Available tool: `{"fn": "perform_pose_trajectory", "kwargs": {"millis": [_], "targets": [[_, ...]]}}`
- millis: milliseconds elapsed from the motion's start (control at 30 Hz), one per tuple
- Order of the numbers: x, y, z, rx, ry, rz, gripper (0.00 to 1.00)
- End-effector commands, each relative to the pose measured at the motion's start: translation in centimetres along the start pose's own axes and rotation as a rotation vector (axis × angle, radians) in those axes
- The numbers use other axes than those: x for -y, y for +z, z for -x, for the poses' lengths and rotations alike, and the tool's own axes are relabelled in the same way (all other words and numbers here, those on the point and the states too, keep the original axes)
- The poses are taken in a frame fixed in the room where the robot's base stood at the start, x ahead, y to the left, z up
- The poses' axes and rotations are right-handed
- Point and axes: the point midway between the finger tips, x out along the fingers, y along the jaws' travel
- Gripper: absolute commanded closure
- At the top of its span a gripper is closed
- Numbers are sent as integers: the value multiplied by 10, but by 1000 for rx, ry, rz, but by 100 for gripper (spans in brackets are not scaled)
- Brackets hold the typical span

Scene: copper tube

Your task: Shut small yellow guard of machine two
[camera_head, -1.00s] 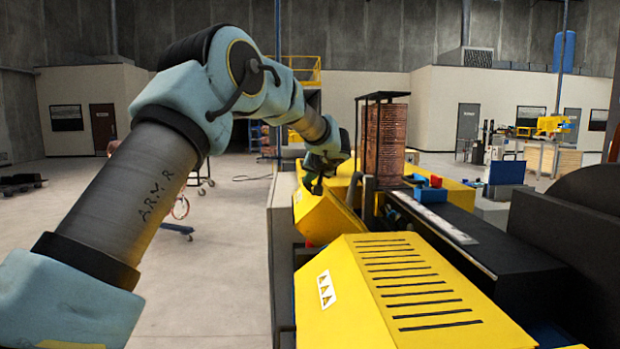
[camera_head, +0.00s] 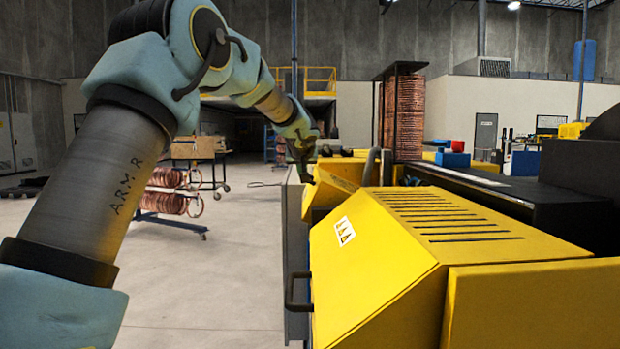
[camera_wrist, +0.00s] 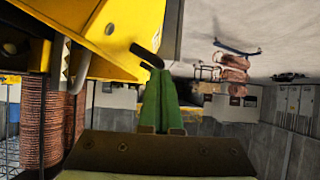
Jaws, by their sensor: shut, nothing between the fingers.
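The small yellow guard (camera_head: 335,181) stands tilted on the machine, beyond the large slotted yellow cover (camera_head: 400,250). My gripper (camera_head: 307,177) is at the guard's left edge in the head view, and its fingertips are too small there to make out. In the wrist view, the green fingers of my gripper (camera_wrist: 158,72) are together and hold nothing. Their tips are right by a dark handle (camera_wrist: 147,55) on the yellow guard (camera_wrist: 105,35); I cannot tell whether they touch it. Part of the guard runs out of the wrist picture.
A tall copper tube stack (camera_head: 405,115) stands behind the guard. A black handle (camera_head: 296,292) sticks out from the large cover's left side. A cart with copper coils (camera_head: 170,200) stands on the floor at left. Open floor (camera_head: 240,260) lies left of the machine.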

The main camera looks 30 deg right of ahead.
Motion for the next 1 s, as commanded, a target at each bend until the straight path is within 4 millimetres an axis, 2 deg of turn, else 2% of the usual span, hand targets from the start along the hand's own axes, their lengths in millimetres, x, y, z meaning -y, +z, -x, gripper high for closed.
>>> {"fn": "perform_pose_trajectory", "kwargs": {"millis": [33,333,600,800,1000], "targets": [[5,16,-10,0,11,22,100],[24,61,-38,0,98,162,100],[29,99,-62,0,97,155,100],[31,117,-72,0,96,154,100],[31,125,-78,1,96,154,100]]}}
